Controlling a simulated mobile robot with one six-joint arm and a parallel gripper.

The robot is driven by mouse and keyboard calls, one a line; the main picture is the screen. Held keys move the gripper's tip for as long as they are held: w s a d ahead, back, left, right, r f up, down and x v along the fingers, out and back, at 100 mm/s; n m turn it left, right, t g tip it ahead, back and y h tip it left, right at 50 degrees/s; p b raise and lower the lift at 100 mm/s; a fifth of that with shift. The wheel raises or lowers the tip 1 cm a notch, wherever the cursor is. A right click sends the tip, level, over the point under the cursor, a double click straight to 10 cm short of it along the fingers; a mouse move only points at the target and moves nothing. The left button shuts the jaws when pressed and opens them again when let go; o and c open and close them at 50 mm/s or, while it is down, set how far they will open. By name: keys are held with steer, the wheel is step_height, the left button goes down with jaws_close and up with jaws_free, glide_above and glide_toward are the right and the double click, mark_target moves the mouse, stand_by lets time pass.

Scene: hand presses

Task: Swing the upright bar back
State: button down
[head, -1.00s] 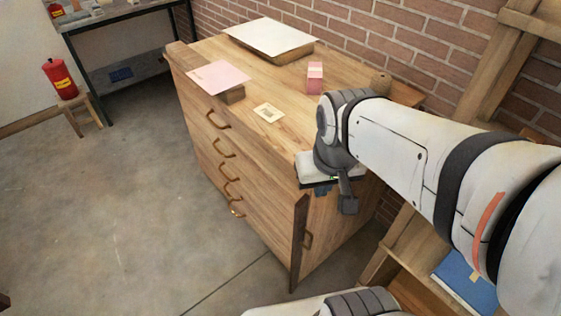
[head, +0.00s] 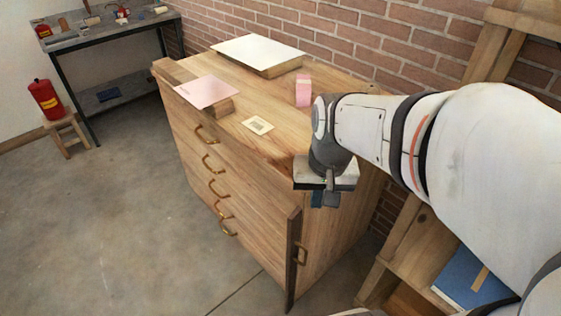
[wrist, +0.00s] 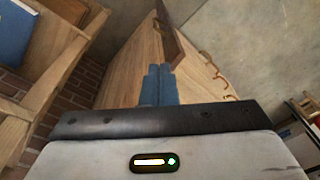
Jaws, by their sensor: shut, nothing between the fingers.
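The upright bar (head: 292,262) is a narrow dark wooden strip at the front right corner of the wooden drawer chest (head: 335,225). It stands out from the chest's edge, and a brass handle (head: 301,255) shows beside it. In the wrist view the bar (wrist: 172,38) runs up from just beyond the fingertips, with the handle (wrist: 158,25) at its left. My gripper (head: 325,204) is shut and empty, near the chest's top right corner, above and right of the bar. Its blue fingers (wrist: 159,82) are together; whether they touch the bar cannot be told.
Several brass drawer handles (head: 210,165) line the chest front. A pink sheet (head: 207,91), a white board (head: 257,50), a card (head: 258,125) and a pink block (head: 303,91) lie on top. A wooden shelf with a blue book (head: 468,277) stands right.

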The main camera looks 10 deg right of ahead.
steer(key=w+d+f+m+g+y+b, duration=0.1)
steer(key=w+d+f+m+b, duration=0.2)
steer(key=f, duration=0.4)
steer(key=w+d+f+m+g+y+b, duration=0.1)
steer(key=w+d+f+m+b, duration=0.2)
steer(key=f+b, duration=0.2)
steer(key=w+d+f+m+g+y+b, duration=0.1)
steer(key=w+d+f+m+b, duration=0.2)
steer(key=f, duration=0.6)
steer(key=shift+d+f+m+g+b, duration=0.3)
steer(key=shift+d+m+b, duration=0.1)
steer(key=shift+d+b, duration=0.25)
steer(key=shift+w+a, duration=0.1)
steer(key=s+a+f+b, duration=0.3)
steer(key=a+f, duration=0.3)
steer(key=f, duration=0.3)
steer(key=shift+s+a+f+b, duration=0.15)
steer(key=shift+s+a+b, duration=0.2)
steer(key=shift+b, duration=0.15)
steer(key=shift+y, duration=0.3)
steer(key=shift+m, duration=0.3)
